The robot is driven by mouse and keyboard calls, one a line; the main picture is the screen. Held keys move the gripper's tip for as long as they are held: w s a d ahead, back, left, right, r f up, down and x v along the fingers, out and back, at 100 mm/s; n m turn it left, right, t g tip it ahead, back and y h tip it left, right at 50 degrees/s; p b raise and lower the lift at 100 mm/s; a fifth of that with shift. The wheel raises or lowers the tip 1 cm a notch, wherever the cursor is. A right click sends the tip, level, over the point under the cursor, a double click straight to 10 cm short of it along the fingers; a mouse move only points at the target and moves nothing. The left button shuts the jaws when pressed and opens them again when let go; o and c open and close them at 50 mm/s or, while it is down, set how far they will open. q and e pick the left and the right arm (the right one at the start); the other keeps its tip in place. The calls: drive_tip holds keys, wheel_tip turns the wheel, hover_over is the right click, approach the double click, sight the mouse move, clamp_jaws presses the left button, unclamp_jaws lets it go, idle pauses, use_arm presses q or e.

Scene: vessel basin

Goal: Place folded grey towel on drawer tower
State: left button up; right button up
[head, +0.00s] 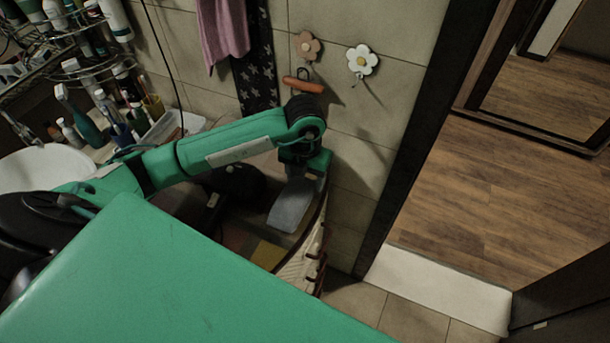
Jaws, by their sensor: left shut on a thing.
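The grey towel (290,204) is a small flat folded piece at the end of my left arm. My left gripper (302,173) points down and is shut on its upper end. The towel is over the top of what looks like the drawer tower (300,268), a pale woven-sided unit with brown knobs along its right side. I cannot tell whether the towel's lower edge touches the top. My green arm and body hide much of the tower. My right gripper is out of view.
A washbasin (45,166) and several bottles stand at the left. A tiled wall with flower hooks (362,61) and a pink towel (222,32) is behind the tower. A dark door frame (412,130) and white threshold (440,288) lie to the right.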

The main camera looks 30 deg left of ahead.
use_arm(q)
drive_tip(key=shift+f, duration=0.35)
drive_tip(key=shift+f, duration=0.1)
drive_tip(key=shift+f+b, duration=0.15)
drive_tip(key=shift+b, duration=0.15)
drive_tip(key=o, duration=1)
drive_tip(key=shift+c, duration=0.2)
